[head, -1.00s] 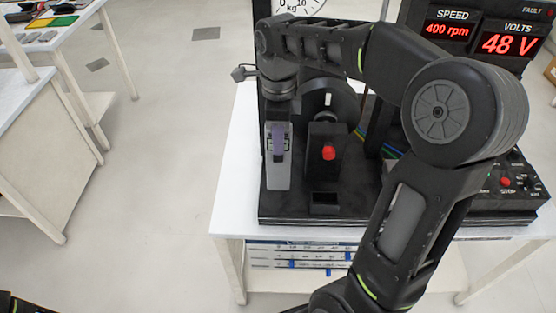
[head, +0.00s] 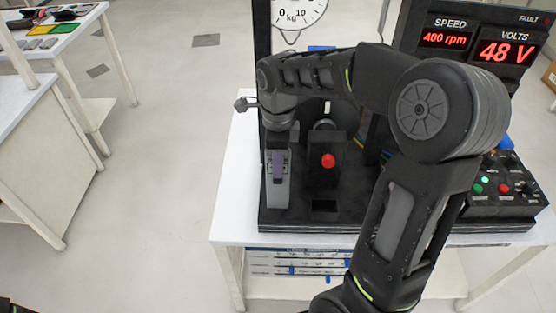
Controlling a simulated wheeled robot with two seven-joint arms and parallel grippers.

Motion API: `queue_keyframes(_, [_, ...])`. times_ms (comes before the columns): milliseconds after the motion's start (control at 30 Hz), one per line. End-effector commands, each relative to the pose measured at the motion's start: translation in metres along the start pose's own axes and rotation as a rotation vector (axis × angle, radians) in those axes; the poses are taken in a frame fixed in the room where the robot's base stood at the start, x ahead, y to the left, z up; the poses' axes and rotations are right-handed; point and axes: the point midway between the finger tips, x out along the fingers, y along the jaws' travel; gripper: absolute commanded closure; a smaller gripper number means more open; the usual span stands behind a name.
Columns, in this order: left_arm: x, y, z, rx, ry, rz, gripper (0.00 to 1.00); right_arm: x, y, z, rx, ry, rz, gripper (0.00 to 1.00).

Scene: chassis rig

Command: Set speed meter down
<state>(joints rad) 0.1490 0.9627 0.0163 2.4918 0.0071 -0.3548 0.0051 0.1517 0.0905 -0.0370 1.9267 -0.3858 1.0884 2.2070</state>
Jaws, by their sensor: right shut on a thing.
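My right gripper (head: 278,160) points down at the left end of the black rig. A grey, upright block-like body with a purple part (head: 278,186) is at its jaws, and I take this to be the speed meter. The gripper is shut on it. The jaw edges are hard to tell apart from the held thing, and I cannot tell whether its lower end touches the rig base.
The black rig base (head: 300,222) stands on a white table (head: 232,190). A black block with a red button (head: 328,160) is just right of the gripper. A dial scale (head: 298,10), display panel (head: 478,40) and control box (head: 500,190) stand around.

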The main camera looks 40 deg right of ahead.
Motion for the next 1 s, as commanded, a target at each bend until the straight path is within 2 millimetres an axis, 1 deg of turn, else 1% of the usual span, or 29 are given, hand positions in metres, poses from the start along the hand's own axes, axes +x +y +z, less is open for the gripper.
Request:
queue_keyframes(133, [0.004,-0.001,0.000,0.001,0.001,0.001,0.64,0.004,0.000,0.000,0.000,0.000,-0.001,1.00])
queue_keyframes(167, [0.003,-0.001,0.000,0.001,0.001,0.001,0.64,0.004,0.000,0.000,0.000,0.000,0.000,0.70])
queue_keyframes(400, [0.002,-0.001,0.000,0.001,0.001,0.001,0.64,0.003,0.000,0.000,0.000,0.000,0.000,0.51])
queue_keyframes(433, [0.002,-0.001,0.000,0.001,0.001,0.001,0.64,0.003,0.000,0.000,0.000,0.000,0.000,0.49])
queue_keyframes(667, [0.002,0.000,0.000,0.001,0.001,0.001,0.64,0.002,0.000,0.000,0.000,0.000,0.000,0.49])
queue_keyframes(800, [0.000,0.000,0.000,0.000,0.000,0.000,0.64,-0.003,-0.001,0.000,0.000,-0.001,-0.002,0.49])
queue_keyframes(867, [0.001,0.000,0.000,0.000,0.000,0.000,0.64,-0.008,-0.001,0.000,0.000,-0.001,-0.003,0.49])
queue_keyframes(1000, [0.003,-0.001,0.000,0.001,0.001,0.001,0.64,-0.029,-0.001,0.000,0.000,-0.002,-0.004,0.49])
